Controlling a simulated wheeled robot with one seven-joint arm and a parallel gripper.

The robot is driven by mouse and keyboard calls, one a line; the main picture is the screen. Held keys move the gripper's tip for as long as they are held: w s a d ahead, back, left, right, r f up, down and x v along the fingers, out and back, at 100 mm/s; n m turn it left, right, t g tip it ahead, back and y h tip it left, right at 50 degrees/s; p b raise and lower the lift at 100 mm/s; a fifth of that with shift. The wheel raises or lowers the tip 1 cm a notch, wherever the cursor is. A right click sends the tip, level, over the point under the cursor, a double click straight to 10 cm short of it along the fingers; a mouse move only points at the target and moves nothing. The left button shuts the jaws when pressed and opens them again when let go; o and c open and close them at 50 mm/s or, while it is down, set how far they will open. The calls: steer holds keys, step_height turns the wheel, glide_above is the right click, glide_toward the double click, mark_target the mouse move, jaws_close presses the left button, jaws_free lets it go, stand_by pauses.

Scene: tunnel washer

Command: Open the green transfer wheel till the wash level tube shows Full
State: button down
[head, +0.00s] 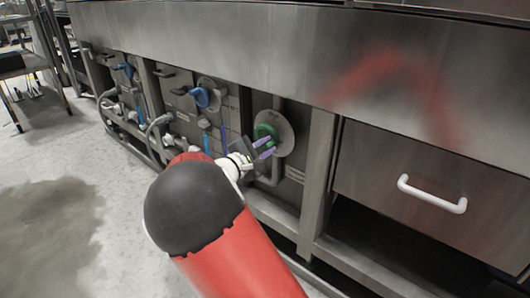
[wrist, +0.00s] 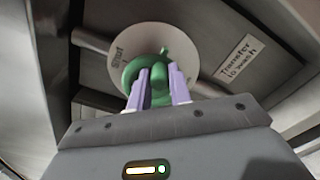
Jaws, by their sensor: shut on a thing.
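The green transfer wheel (head: 264,131) sits on a round pale disc (head: 283,131) on the machine's lower panel. In the wrist view the green wheel (wrist: 134,74) fills the middle, with a lever-like part between the purple fingers. My gripper (head: 265,147) is at the wheel; in the wrist view its fingers (wrist: 160,82) are closed on the green part. A sign beside the disc reads "Transfer to wash" (wrist: 238,60).
Blue valve handles (head: 200,97) and another blue tube (head: 207,142) lie further left along the machine. A steel drawer with a white handle (head: 432,195) is at right. Grey pipes run low along the left. Open floor (head: 60,220) lies at left.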

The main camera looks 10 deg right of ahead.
steer(key=shift+f+m+b, duration=0.35)
steer(key=shift+f+m, duration=0.05)
steer(key=shift+m, duration=0.4)
steer(key=c, duration=1.3)
jaws_free()
steer(key=shift+r, duration=0.1)
steer(key=p+v, duration=0.1)
steer(key=v, duration=0.7)
steer(key=shift+d, duration=0.1)
